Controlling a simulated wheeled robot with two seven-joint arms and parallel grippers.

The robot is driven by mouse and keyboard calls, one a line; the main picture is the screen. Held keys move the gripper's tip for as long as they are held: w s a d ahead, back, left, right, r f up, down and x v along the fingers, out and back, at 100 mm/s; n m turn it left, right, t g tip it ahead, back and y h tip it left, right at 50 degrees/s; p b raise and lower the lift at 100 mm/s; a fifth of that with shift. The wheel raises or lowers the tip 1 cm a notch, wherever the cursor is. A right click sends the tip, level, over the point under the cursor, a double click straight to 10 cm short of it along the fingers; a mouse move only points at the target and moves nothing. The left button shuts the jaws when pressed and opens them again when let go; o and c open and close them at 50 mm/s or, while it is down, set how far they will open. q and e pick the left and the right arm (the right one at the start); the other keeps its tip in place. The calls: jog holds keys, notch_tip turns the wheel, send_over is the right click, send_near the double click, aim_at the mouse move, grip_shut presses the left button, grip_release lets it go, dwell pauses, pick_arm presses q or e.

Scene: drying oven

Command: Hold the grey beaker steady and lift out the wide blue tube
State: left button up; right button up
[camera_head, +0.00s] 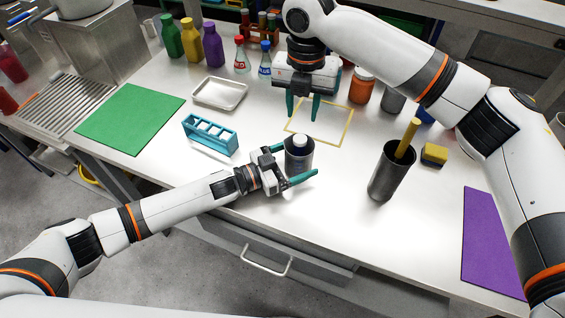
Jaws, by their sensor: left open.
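A small grey beaker (299,163) stands upright on the white table with a pale, white-topped piece (300,141) showing at its mouth. I cannot tell whether this piece is the wide blue tube; no blue shows on it. My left gripper (301,159) is open, its teal fingers on either side of the grey beaker; contact cannot be told. My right gripper (303,108) hangs above the table behind the beaker, pointing down, its teal fingers apart and nothing between them.
A blue rack (210,135) stands left of the beaker, a tray (220,93) behind it. A yellow outline (345,135) lies under my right gripper. A tall dark cup (389,175) with a yellow stick and a yellow sponge (434,155) are to the right. Bottles (213,46) stand behind.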

pick_arm(q)
jog(key=shift+w+d, duration=0.1)
jog(key=shift+d, duration=0.1)
jog(key=c, duration=1.1)
jog(key=shift+o, duration=0.2)
